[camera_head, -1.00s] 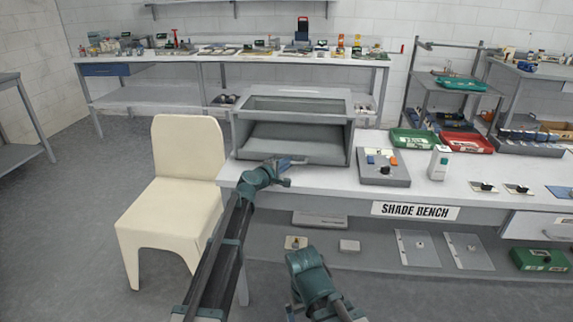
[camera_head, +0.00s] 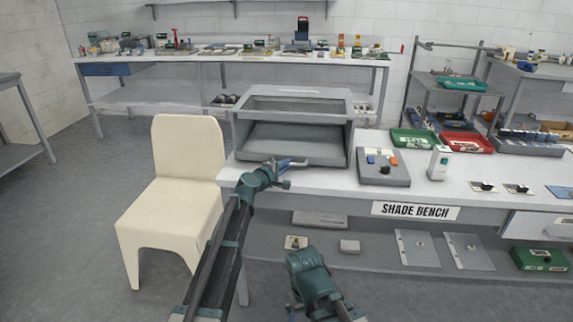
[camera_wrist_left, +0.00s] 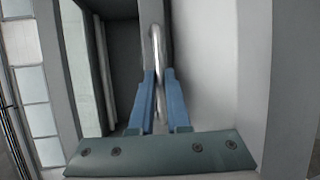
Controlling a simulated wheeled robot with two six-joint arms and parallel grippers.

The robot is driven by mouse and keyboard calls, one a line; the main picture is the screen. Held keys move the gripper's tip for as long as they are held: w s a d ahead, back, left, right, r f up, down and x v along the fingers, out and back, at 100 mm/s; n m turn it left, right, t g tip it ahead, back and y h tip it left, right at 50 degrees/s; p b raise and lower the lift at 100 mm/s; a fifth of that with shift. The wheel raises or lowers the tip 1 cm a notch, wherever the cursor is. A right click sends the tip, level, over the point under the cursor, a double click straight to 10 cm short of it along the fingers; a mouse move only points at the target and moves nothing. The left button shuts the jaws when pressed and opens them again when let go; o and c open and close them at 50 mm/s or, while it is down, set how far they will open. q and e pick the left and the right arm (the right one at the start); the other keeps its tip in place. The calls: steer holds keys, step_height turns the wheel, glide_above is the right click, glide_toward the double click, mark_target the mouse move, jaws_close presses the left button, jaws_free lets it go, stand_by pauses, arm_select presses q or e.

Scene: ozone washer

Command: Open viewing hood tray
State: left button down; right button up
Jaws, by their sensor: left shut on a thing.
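The grey viewing hood (camera_head: 345,110) stands on the left end of the white bench, its open front facing me. The tray itself is hard to tell from the hood's lower front in the head view. My left gripper (camera_head: 288,163) is at the lower front edge of the hood. In the left wrist view, its blue fingers (camera_wrist_left: 159,95) are shut on a thin metal bar handle (camera_wrist_left: 157,45) that stands out from a grey face. My right arm shows low in the head view; a small blue piece at the bottom may be its gripper (camera_head: 291,313), but its jaws are unclear.
A cream chair (camera_head: 180,185) stands left of the bench (camera_head: 330,182). A lower shelf holds small items.

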arm_select(q)
steer(key=s+a, duration=0.2)
steer(key=s, duration=1.8)
steer(key=shift+a, duration=0.4)
steer(key=shift+w, duration=0.1)
steer(key=c, duration=0.9)
jaws_free()
